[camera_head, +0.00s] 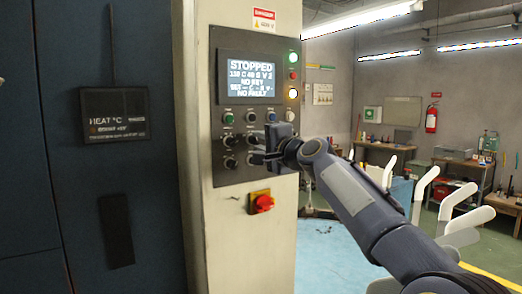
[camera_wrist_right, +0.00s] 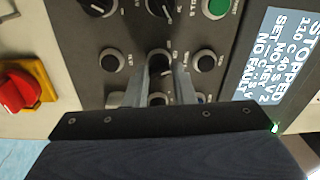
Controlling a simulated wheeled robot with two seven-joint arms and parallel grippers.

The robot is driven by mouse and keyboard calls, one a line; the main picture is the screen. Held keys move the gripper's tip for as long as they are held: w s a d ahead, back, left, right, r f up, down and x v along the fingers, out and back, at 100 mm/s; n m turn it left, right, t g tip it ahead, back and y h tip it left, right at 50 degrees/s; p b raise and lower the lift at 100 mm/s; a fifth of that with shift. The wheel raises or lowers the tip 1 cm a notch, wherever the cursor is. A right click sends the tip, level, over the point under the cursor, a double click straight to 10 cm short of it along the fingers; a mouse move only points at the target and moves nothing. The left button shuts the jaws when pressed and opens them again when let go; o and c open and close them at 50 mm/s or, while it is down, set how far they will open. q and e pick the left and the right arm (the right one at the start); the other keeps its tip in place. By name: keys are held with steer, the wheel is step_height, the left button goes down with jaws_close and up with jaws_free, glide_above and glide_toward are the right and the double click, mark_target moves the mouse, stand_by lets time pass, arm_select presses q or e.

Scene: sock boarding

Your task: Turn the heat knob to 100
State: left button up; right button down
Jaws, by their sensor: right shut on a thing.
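The control panel (camera_head: 218,180) stands upright on a cream cabinet, with rows of small round knobs below its screen (camera_head: 251,78). The screen reads STOPPED, with a temperature in C that looks like 110 or 130, and NO KEY. My right gripper (camera_head: 262,157) is at the lower knob rows. In the right wrist view its two fingers (camera_wrist_right: 161,85) are shut on a dark knob (camera_wrist_right: 158,62) on the panel. The knob's label and pointer are too hidden to read, so I cannot tell which knob it is. My left gripper is not in view.
A red emergency stop (camera_head: 261,201) on a yellow plate sits below the panel. Other knobs (camera_wrist_right: 206,61) stand close around the fingers. Workbenches (camera_head: 382,155) are far behind.

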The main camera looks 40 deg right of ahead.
steer(key=n, duration=0.1)
steer(key=n+b, duration=0.2)
steer(key=shift+w+f+n, duration=0.1)
steer(key=shift+f+n, duration=0.15)
steer(key=shift+n, duration=0.15)
steer(key=shift+n+y+b, duration=0.3)
steer(key=shift+n+b, duration=0.5)
steer(key=shift+n, duration=1.2)
steer(key=shift+r, duration=0.1)
steer(key=c, duration=1.3)
jaws_free()
steer(key=shift+o, duration=0.2)
steer(key=shift+r, duration=0.1)
steer(key=s+b, duration=0.2)
steer(key=s, duration=0.6)
steer(key=shift+a, duration=0.3)
